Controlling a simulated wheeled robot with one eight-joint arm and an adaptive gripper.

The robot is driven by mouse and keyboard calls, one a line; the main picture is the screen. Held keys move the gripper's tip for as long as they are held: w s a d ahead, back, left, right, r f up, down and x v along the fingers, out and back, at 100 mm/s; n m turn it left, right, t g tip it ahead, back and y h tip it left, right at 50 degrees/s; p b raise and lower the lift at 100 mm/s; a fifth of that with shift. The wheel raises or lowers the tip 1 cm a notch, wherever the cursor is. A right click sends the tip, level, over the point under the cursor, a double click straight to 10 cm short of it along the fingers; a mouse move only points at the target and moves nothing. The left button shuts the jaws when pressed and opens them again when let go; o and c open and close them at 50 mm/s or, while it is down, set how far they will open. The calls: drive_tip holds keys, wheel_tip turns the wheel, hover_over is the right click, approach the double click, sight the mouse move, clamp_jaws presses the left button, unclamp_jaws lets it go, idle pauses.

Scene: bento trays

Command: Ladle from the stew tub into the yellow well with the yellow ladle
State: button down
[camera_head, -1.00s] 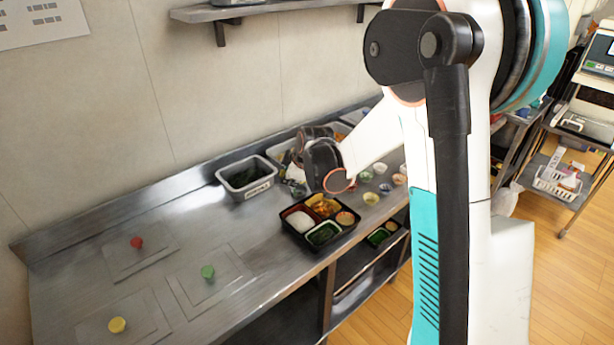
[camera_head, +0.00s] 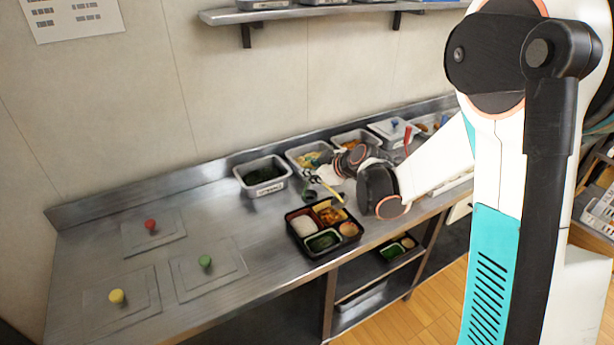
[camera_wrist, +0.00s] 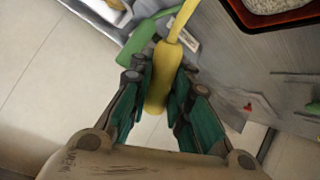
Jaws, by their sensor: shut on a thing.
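My gripper (camera_wrist: 160,82) is shut on the yellow handle of the yellow ladle (camera_wrist: 159,95) in the wrist view. In the head view the yellow ladle (camera_head: 331,191) slants over the back right of the black bento tray (camera_head: 308,253); its bowl is not clearly visible. The tray's yellow well (camera_head: 318,206), at the back, holds orange-brown food. White rice, dark green food and a tan item fill the other wells. Several tubs stand in a row behind; their labels are too small to read, so I cannot tell which is the stew tub.
A tub of dark greens (camera_head: 262,188) stands behind the tray. A green handle (camera_wrist: 138,38) lies close beside my fingers in the wrist view. Red (camera_head: 150,225), green (camera_head: 205,262) and yellow (camera_head: 117,296) knobs sit on flat plates at left. The counter between is clear.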

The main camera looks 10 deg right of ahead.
drive_tip(key=d+r+t+y, duration=0.1)
drive_tip(key=s+d+m+y+b, duration=0.1)
drive_tip(key=d, duration=0.1)
drive_tip(key=shift+s+r+t+b, duration=0.2)
drive_tip(key=shift+r+t+b, duration=0.1)
drive_tip(key=shift+r+t, duration=0.1)
drive_tip(key=shift+s+d+y+b, duration=0.2)
drive_tip(key=shift+d+y+b, duration=0.15)
drive_tip(key=shift+b, duration=0.1)
drive_tip(key=s+d+r+m+t+y+b, duration=0.2)
drive_tip(key=d+r+t, duration=0.1)
drive_tip(key=d+r, duration=0.1)
drive_tip(key=shift+r, duration=0.65)
drive_tip(key=shift+s+d+y, duration=0.1)
drive_tip(key=shift+y, duration=0.15)
